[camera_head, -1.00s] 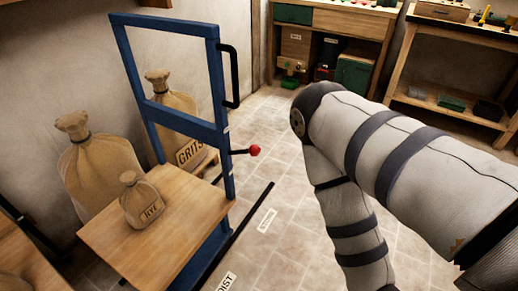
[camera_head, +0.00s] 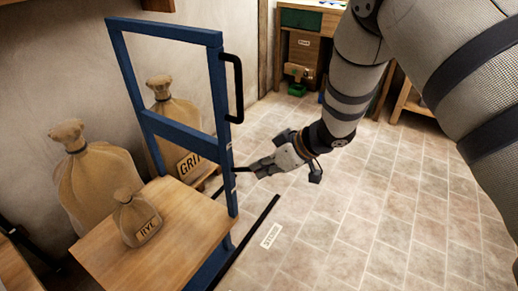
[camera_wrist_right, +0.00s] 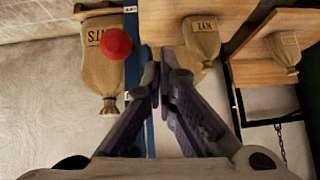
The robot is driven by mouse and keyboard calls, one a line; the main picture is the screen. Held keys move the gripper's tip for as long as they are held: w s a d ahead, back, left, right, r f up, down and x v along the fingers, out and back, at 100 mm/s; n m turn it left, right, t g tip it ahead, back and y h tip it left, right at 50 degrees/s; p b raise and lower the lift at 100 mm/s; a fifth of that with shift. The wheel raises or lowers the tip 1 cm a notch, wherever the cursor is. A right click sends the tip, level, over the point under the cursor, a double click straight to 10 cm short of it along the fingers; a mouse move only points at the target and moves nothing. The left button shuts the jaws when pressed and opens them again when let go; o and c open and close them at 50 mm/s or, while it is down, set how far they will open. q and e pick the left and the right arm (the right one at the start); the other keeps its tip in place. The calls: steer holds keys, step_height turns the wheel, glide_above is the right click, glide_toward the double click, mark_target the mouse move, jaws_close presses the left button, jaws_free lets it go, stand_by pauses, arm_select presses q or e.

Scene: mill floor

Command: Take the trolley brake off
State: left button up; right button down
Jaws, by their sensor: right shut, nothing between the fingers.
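The trolley has a blue upright frame (camera_head: 171,130), a black handle (camera_head: 238,90) and a wooden deck (camera_head: 180,235). The brake lever's dark stem (camera_head: 240,169) sticks out from the right post. Its red knob is hidden behind my gripper in the head view, but the red knob (camera_wrist_right: 115,43) shows in the right wrist view. My right gripper (camera_head: 259,169) is at the lever's end, shut with nothing between its fingers. In the wrist view its fingertips (camera_wrist_right: 160,58) are beside the knob, to its right; I cannot tell whether they touch it. My left gripper is not in view.
A small RYE sack (camera_head: 137,217) sits on the deck. A GRITS sack (camera_head: 178,120) and another large sack (camera_head: 95,180) stand behind, by the wall. A black strip (camera_head: 262,217) and a label (camera_head: 271,235) lie on the floor. The tiled floor at right is clear.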

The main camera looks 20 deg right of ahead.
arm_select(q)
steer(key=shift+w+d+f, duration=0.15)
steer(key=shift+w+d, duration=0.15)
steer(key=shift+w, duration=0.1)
arm_select(e)
steer(key=w+d+r+n, duration=0.2)
steer(key=w+r, duration=0.3)
steer(key=r, duration=0.1)
steer(key=shift+r, duration=0.35)
steer(key=shift+f, duration=0.1)
steer(key=b, duration=0.2)
glide_above(244, 168)
steer(key=f, duration=0.7)
steer(key=shift+w+a+f, duration=0.15)
steer(key=shift+a+f, duration=0.1)
steer(key=shift+d, duration=0.2)
steer(key=shift+s+d+f+p, duration=0.3)
steer(key=shift+s+d+p, duration=0.15)
steer(key=shift+s+d, duration=0.4)
steer(key=shift+s+d+f, duration=0.15)
steer(key=shift+s+f, duration=0.1)
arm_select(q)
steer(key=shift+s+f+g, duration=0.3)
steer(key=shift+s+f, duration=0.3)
arm_select(e)
steer(key=shift+f, duration=0.1)
